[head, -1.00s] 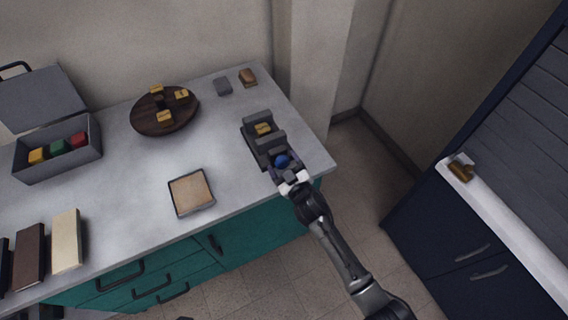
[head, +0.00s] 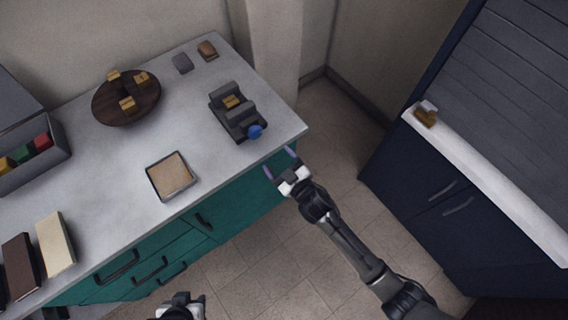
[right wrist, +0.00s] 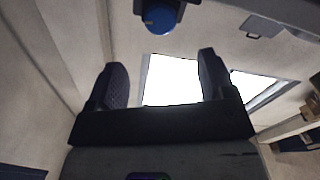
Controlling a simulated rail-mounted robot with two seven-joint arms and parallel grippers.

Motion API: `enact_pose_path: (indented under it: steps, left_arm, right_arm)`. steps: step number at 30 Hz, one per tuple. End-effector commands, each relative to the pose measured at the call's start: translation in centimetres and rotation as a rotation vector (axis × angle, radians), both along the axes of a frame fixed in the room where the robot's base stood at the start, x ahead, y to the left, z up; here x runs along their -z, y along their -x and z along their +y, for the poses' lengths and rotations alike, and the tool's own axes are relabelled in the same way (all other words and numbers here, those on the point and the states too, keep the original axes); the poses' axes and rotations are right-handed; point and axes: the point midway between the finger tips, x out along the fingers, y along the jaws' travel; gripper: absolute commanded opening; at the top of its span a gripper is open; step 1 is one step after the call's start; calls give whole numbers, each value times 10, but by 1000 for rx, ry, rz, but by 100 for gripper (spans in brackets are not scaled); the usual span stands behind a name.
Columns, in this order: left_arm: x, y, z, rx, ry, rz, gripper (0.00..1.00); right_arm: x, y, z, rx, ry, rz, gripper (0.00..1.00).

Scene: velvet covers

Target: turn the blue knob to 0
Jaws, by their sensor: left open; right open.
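The blue knob (head: 254,131) is on the front end of a dark grey vise-like device (head: 226,118) near the counter's right corner. My right gripper (head: 279,162) is open and empty, off the counter's front edge and apart from the knob. In the right wrist view the knob (right wrist: 160,18) shows at the top, beyond the two spread fingers (right wrist: 162,80). I cannot read any scale or the knob's setting. My left gripper (head: 182,306) is partly in view at the bottom edge, away from the device; its fingers are hardly visible.
A yellow block (head: 232,101) sits in the device. A cork-topped tray (head: 150,185), a round wooden board (head: 127,108) with yellow blocks, a grey bin (head: 62,160) and books (head: 56,245) are on the counter. A dark cabinet (head: 410,190) stands at right. Floor between is clear.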

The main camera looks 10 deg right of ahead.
Motion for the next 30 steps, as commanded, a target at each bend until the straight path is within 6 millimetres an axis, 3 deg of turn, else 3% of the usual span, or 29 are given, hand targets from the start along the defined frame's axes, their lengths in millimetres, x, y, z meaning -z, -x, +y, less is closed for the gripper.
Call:
enact_pose_path:
  steps: [6, 20, 26, 30]
  left_arm:
    - [-3, 0, -3, -6, 9, 0, 43]
    - [-5, 0, -2, -5, 7, 0, 43]
    - [-29, 0, 0, -1, 1, 1, 43]
    - [-55, -1, 1, 3, -5, -2, 43]
  right_arm:
    - [0, 17, -7, -1, 0, -1, 76]
    - [-2, 20, -8, 0, 0, -1, 76]
    - [-30, 14, -19, 0, 26, -16, 76]
    - [-57, 7, -45, 7, 85, -35, 76]
